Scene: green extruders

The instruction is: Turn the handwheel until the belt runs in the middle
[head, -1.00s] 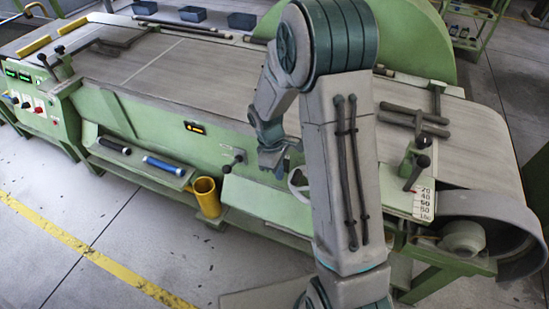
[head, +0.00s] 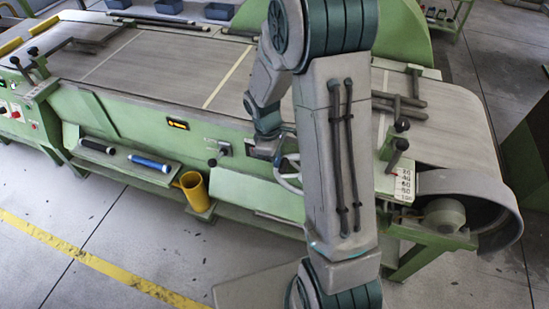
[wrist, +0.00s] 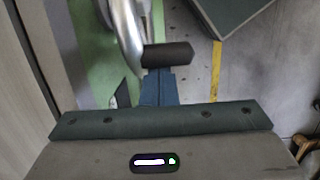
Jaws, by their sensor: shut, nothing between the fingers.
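The handwheel is a pale ring beside the machine's green front (head: 288,172), partly hidden behind my arm in the head view. In the wrist view, its silver curved rim (wrist: 128,35) and dark cylindrical handle (wrist: 168,54) show close up. My gripper (wrist: 158,78) is shut and empty, its blue fingers at the handle's near side. They appear to touch or nearly touch it; I cannot tell which. In the head view my gripper (head: 268,150) is at the wheel's left. The wide grey belt (head: 180,70) covers the machine's top, with pale cross lines; my arm hides part of it.
A scale plate (head: 404,184) and dark-knobbed levers stand at the machine's right end, near the belt's end roller. A yellow cup (head: 194,190) and a shelf with black and blue cylinders (head: 150,163) are left of the wheel. The floor in front is clear.

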